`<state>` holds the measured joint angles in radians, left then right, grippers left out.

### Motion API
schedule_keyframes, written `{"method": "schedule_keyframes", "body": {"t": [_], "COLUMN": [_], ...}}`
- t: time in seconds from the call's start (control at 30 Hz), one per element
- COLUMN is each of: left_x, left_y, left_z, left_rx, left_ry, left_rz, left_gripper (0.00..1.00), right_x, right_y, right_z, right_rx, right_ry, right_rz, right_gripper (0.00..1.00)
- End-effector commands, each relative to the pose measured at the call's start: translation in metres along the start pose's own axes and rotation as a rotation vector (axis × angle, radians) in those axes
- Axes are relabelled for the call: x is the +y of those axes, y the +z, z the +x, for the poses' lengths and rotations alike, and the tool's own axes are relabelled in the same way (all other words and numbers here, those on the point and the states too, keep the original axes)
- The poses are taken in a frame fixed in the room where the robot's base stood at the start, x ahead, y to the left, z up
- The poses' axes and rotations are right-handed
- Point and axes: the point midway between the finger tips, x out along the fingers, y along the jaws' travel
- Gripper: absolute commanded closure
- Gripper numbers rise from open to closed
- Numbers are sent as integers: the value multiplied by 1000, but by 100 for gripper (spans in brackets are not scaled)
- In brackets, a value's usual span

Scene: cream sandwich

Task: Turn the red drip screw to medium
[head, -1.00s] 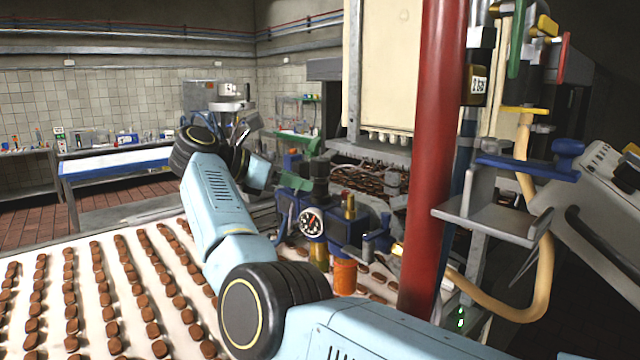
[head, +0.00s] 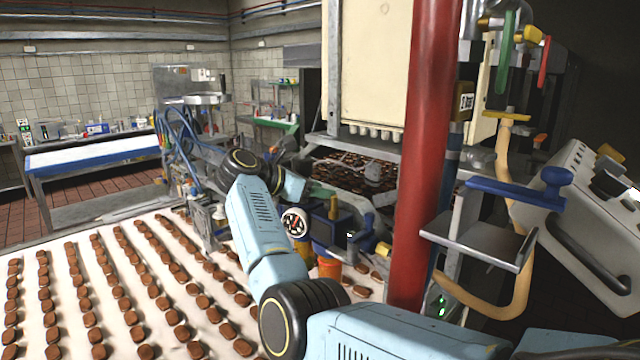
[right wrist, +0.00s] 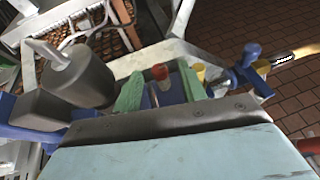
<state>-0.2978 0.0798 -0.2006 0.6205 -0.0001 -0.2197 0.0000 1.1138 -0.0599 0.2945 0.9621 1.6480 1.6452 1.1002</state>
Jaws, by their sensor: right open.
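My right gripper (right wrist: 160,78) is open, with one green finger on each side of the knob. I cannot tell whether either finger touches it. In the head view my right arm comes in from the bottom right and reaches to the blue machine block (head: 345,232); the gripper is mostly hidden there and I cannot make out the screw. My left gripper is not in view.
A conveyor (head: 60,245) with rows of brown biscuits lies at left. A grey rounded part (right wrist: 75,75) is close beside the gripper in the right wrist view. An orange jar (head: 329,268) sits under the block.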

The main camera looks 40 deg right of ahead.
Motion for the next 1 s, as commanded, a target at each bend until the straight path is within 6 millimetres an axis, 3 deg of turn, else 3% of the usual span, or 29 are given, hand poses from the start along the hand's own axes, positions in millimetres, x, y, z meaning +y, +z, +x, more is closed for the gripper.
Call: {"method": "schedule_keyframes", "body": {"t": [0.4, 0.7, 1.0], "left_x": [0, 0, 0], "left_y": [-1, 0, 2], "left_z": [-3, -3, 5], "left_rx": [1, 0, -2], "left_ry": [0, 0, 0], "left_rz": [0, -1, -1], "left_gripper": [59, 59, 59], "right_x": [0, 0, 0], "right_y": [0, 0, -4], "right_z": [9, 9, 9], "right_rx": [0, 0, 7], "right_ry": [1, 1, 52], "right_rz": [0, 0, -18], "right_gripper": [59, 98, 100]}}
